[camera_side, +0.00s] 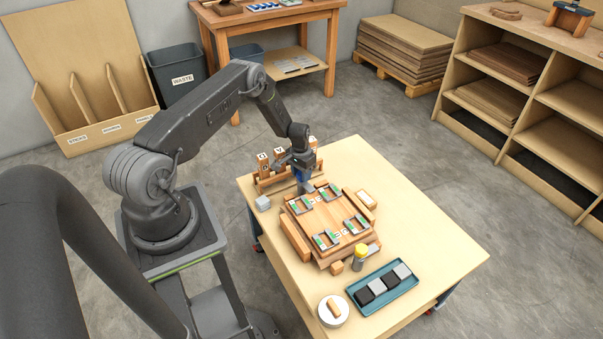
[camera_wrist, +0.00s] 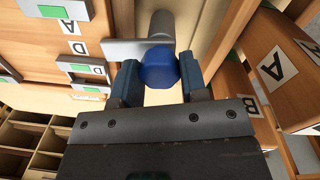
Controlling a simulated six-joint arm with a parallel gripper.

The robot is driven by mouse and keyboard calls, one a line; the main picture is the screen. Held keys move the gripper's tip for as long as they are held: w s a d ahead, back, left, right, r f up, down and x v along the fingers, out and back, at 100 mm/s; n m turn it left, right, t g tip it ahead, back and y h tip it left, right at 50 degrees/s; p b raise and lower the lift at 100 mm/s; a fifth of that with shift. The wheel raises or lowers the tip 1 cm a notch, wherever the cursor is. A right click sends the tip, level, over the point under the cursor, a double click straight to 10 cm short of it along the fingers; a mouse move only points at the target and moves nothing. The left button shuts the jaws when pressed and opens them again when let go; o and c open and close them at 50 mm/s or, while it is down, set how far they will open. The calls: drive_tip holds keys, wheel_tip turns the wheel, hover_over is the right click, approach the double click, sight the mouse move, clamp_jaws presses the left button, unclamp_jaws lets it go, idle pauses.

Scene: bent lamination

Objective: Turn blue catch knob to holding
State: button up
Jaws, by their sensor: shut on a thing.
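The blue catch knob (camera_wrist: 158,65) sits between the two fingers of my gripper (camera_wrist: 160,85) in the wrist view. The fingers are shut on it, one on each side. A grey metal bar (camera_wrist: 122,48) extends left from beside the knob, and a grey cylinder (camera_wrist: 161,26) stands behind it. In the side view my gripper (camera_side: 304,182) is at the back edge of the wooden fixture (camera_side: 325,214), where the fingers hide most of the knob. Small grey plates with green marks (camera_side: 325,240) lie on the fixture.
Lettered wooden blocks (camera_side: 264,165) stand in a rack close behind my gripper. A teal tray (camera_side: 408,290), a yellow-capped bottle (camera_side: 360,256) and a round white dish (camera_side: 342,319) stand at the front. The table's right side (camera_side: 430,225) is clear.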

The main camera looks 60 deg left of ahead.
sight(300, 172)
drive_tip(key=shift+m, duration=0.7)
drive_tip(key=o, duration=0.9)
drive_tip(key=r, duration=1.3)
drive_tip(key=shift+s+a+r, duration=0.1)
drive_tip(key=shift+a+r, duration=0.15)
drive_tip(key=shift+r, duration=0.15)
